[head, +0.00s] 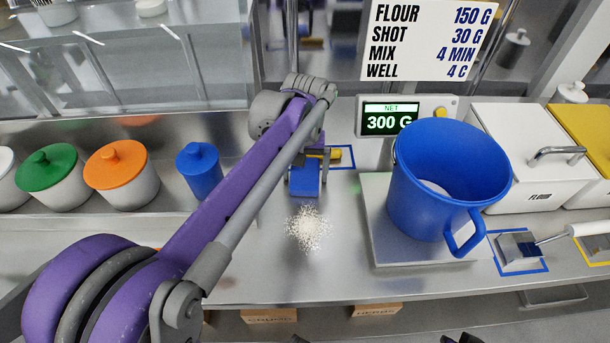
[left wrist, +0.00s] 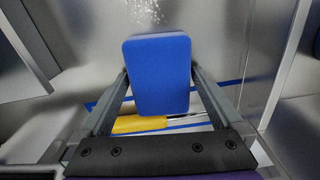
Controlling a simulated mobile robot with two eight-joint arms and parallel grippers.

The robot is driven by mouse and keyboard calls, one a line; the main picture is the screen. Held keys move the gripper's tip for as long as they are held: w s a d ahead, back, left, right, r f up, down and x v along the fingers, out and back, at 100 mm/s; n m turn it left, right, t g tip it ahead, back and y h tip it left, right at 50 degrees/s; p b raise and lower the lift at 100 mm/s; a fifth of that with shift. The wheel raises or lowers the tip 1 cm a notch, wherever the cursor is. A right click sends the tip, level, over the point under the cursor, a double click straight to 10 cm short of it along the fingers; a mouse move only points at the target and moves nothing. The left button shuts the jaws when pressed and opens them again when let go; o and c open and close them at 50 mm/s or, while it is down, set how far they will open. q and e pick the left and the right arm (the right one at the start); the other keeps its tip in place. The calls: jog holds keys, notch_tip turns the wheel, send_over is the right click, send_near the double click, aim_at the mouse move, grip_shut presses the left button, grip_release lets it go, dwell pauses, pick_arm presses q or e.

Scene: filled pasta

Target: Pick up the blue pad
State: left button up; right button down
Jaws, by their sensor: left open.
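The blue pad (head: 304,183) lies on or close over the steel counter, below my left arm's wrist in the head view. In the left wrist view the blue pad (left wrist: 157,75) is a rounded blue block between the two fingers. My left gripper (head: 307,166) is open, with one finger on each side of the pad; I cannot tell whether the fingers touch it. The wrist hides part of the gripper and pad in the head view.
White powder (head: 307,228) is spilled in front of the pad. A yellow-handled tool (left wrist: 138,124) lies behind it in a blue outline. A blue pitcher (head: 440,190) stands on the scale to the right. A small blue jar (head: 199,170) and several lidded jars stand left.

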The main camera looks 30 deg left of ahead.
aim_at(305, 171)
pick_arm(q)
jog(key=c, duration=1.1)
notch_tip(305, 171, up, 10)
jog(key=shift+r+p, duration=0.1)
jog(key=shift+p, duration=0.5)
jog(key=o, duration=0.6)
jog(key=c, duration=0.4)
